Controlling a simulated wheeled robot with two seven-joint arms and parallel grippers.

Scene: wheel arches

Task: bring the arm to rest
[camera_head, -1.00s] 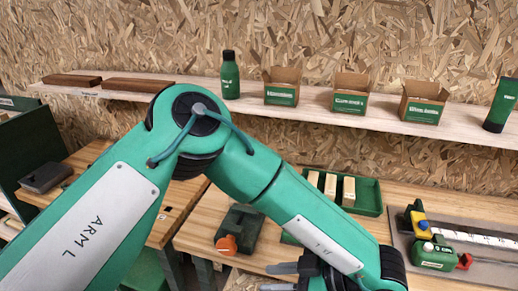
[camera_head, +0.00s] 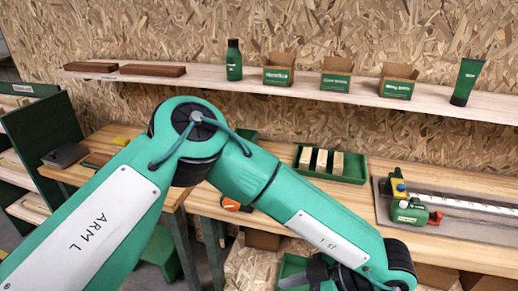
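My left arm (camera_head: 80,235), marked "ARM L", comes in from the lower left, bends at an elbow and slopes down to the right. My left gripper (camera_head: 316,272) is at the bottom edge, below and in front of the bench's front edge. It is dark, partly cut off by the frame and partly hidden by my wrist, so I cannot tell its opening or whether anything is in it. My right arm and gripper are not in view.
A wooden bench (camera_head: 440,248) bears a green tray (camera_head: 353,170) of wooden blocks and a green-and-yellow tool (camera_head: 408,213) on a grey plate. Above, a shelf (camera_head: 310,92) holds a bottle, open boxes and a tube. A dark green rack (camera_head: 45,140) stands left.

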